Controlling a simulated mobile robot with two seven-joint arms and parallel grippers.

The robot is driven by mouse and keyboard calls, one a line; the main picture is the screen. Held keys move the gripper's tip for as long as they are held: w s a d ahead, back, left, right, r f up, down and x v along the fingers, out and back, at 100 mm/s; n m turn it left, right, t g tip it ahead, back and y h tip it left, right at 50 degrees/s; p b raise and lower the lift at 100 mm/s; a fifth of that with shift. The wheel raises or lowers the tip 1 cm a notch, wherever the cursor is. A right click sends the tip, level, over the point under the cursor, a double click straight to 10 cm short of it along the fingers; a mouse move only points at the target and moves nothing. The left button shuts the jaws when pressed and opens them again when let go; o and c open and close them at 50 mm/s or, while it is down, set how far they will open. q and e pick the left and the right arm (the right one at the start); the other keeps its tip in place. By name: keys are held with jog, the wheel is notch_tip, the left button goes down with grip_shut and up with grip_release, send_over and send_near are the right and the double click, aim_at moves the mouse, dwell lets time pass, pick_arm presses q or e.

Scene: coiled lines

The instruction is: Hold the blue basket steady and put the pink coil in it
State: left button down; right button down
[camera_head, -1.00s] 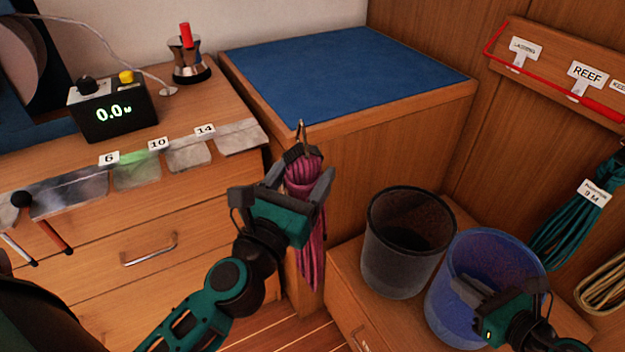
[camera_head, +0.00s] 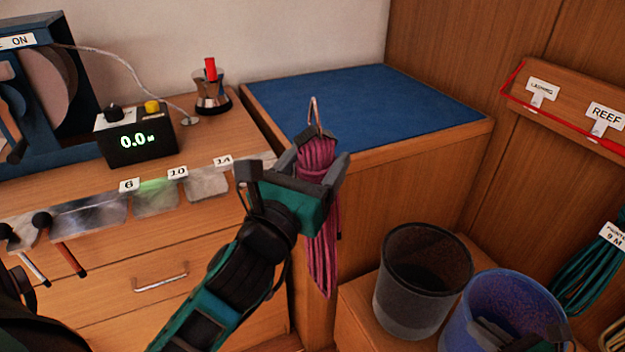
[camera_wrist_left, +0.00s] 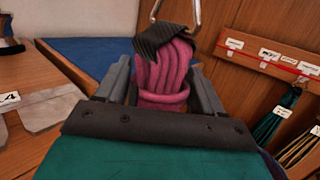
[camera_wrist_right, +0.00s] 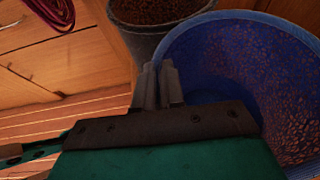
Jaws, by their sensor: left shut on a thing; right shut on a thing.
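The pink coil (camera_head: 322,245) hangs upright from my left gripper (camera_head: 312,168), whose fingers are shut around its upper part. In the left wrist view, the coil (camera_wrist_left: 162,75) sits between the fingers, with a black strap (camera_wrist_left: 166,40) and a metal clip at its top. The coil is left of the blue basket and apart from it. The blue basket (camera_head: 520,290) stands at the lower right, partly cut off by the picture edge. My right gripper (camera_wrist_right: 158,82) is shut on the blue basket's near-left rim (camera_wrist_right: 185,45); its arm is mostly out of the head view.
A dark grey bin (camera_head: 425,285) stands between the coil and the blue basket. A blue-topped counter (camera_head: 400,105) is behind the coil. Teal line (camera_head: 590,265) hangs at right. A black 0.0 display box (camera_head: 137,141) and drawers are at left.

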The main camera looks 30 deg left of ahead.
aim_at(326, 134)
pick_arm(q)
jog(key=r, duration=0.2)
jog(key=w+r, duration=0.1)
jog(key=r, duration=0.1)
jog(key=shift+r, duration=0.35)
jog(key=shift+w+d+r, duration=0.15)
jog(key=shift+w+d, duration=0.3)
jog(key=shift+d, duration=0.1)
jog(key=w+d+r+m+h, duration=0.1)
jog(key=w+d+r+h, duration=0.15)
jog(key=d, duration=0.75)
jog(key=w+d+r+m+h, duration=0.1)
jog(key=w+d+h, duration=0.15)
jog(key=d, duration=0.75)
jog(key=w+d+r+m+h, duration=0.1)
jog(key=w+d+r+h, duration=0.15)
jog(key=d, duration=0.85)
pick_arm(e)
jog(key=shift+f, duration=0.1)
pick_arm(q)
notch_tip(326, 134, down, 17)
jog(key=shift+s+d+f, duration=0.15)
jog(key=shift+s+f, duration=0.05)
jog(key=shift+s, duration=0.25)
pick_arm(e)
jog(key=shift+s, duration=0.1)
